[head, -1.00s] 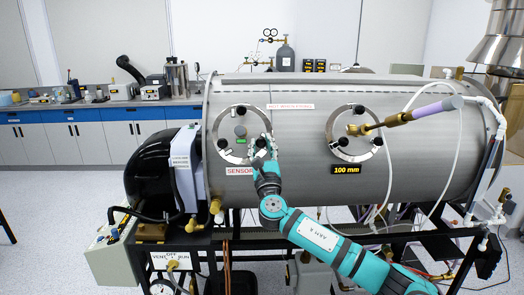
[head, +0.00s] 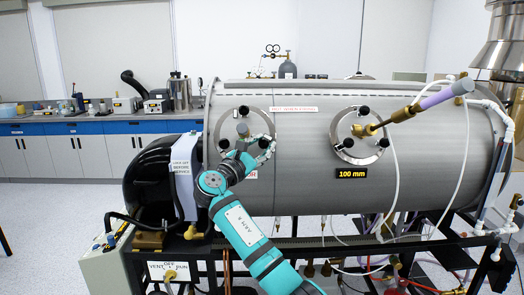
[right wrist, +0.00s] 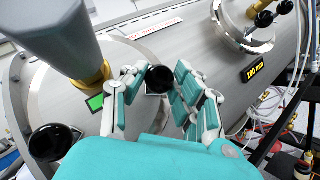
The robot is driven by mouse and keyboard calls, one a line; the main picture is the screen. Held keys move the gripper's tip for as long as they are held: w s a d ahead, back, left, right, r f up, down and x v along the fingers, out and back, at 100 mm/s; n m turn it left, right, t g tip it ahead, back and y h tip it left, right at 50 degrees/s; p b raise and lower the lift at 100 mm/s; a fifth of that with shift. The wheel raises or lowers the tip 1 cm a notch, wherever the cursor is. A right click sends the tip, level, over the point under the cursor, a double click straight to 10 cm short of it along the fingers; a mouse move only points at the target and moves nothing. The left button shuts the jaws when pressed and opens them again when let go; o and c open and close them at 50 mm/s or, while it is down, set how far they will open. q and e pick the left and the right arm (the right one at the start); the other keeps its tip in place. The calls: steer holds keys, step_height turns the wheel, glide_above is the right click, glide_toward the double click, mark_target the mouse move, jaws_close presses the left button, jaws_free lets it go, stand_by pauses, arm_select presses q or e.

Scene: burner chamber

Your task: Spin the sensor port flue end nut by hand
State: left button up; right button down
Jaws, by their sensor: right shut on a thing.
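The sensor port (head: 236,112) is a round steel flange on the left part of the chamber, with black nuts around its rim and a grey probe (head: 243,130) on a brass base at its middle. My right gripper (head: 264,148) is at the flange's right side, the side toward the flue. In the right wrist view its fingers (right wrist: 160,85) are closed around a black nut (right wrist: 159,77), its dark round end showing between them. Another black nut (right wrist: 52,142) and the grey probe (right wrist: 50,38) stand left of the fingers. My left gripper is not in view.
The 100 mm port (head: 345,127) on the right carries a brass fitting and a purple-handled probe (head: 435,97). White hoses hang beside it. A black motor housing (head: 152,172) stands at the chamber's left end. The metal flue (head: 500,45) is at the upper right.

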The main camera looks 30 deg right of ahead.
steer(key=shift+r+m+g, duration=0.1)
steer(key=shift+m+g, duration=1.1)
steer(key=shift+m, duration=0.3)
steer(key=c, duration=1)
jaws_free()
steer(key=shift+c, duration=0.2)
steer(key=shift+r, duration=0.1)
steer(key=shift+r, duration=0.1)
